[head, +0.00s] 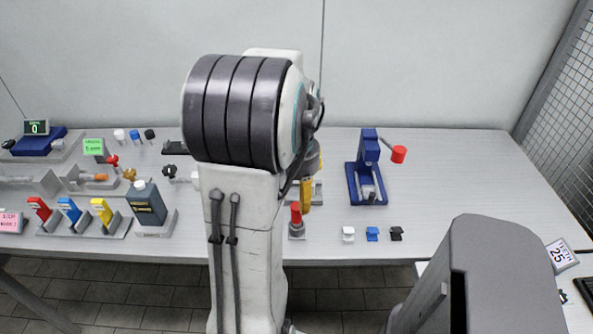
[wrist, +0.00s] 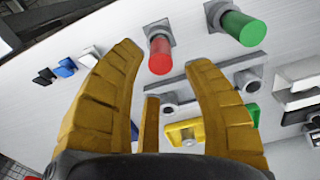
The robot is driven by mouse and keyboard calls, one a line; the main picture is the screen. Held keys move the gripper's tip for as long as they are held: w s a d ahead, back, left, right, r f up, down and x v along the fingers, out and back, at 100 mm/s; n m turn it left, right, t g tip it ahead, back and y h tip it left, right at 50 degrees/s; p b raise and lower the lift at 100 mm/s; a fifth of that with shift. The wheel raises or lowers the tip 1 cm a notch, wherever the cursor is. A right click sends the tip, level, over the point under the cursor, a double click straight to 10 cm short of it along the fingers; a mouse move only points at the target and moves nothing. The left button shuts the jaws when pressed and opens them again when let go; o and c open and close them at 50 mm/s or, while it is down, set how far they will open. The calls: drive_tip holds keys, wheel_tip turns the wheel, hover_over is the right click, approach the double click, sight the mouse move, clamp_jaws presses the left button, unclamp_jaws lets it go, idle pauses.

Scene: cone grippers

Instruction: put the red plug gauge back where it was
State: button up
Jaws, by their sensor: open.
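In the wrist view the red gauge (wrist: 160,56) shows beyond and between my gripper's fingertips (wrist: 166,60). The yellow fingers are spread apart with nothing between them. I cannot tell the exact gap to the gauge. A green cylinder (wrist: 244,28) on a similar grey block (wrist: 214,15) is beside it. A grey bar with round sockets (wrist: 210,86) lies close by. My arm hides part of this area in the head view.
A blue press (head: 368,170) with a red-ended lever (head: 398,154) stands to the right. White (head: 348,234), blue (head: 372,234) and black (head: 396,233) clips lie near the front edge. A dark bottle (head: 147,205) and coloured holders crowd the left. The bench's far right is clear.

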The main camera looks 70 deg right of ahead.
wheel_tip(320, 180, up, 8)
drive_tip(key=shift+f+b, duration=0.25)
drive_tip(key=shift+b, duration=0.05)
drive_tip(key=w+a+n+t+h, duration=0.1)
drive_tip(key=w+a+n, duration=0.6)
drive_tip(key=w+a, duration=0.65)
drive_tip(key=a+f+n+t, duration=0.1)
drive_tip(key=a+n, duration=0.3)
drive_tip(key=a, duration=0.5)
drive_tip(key=a+f+n+t+y, duration=0.1)
drive_tip(key=a+n, duration=0.3)
drive_tip(key=a, duration=0.6)
drive_tip(key=shift+s+f, duration=0.35)
drive_tip(key=shift+f, duration=0.4)
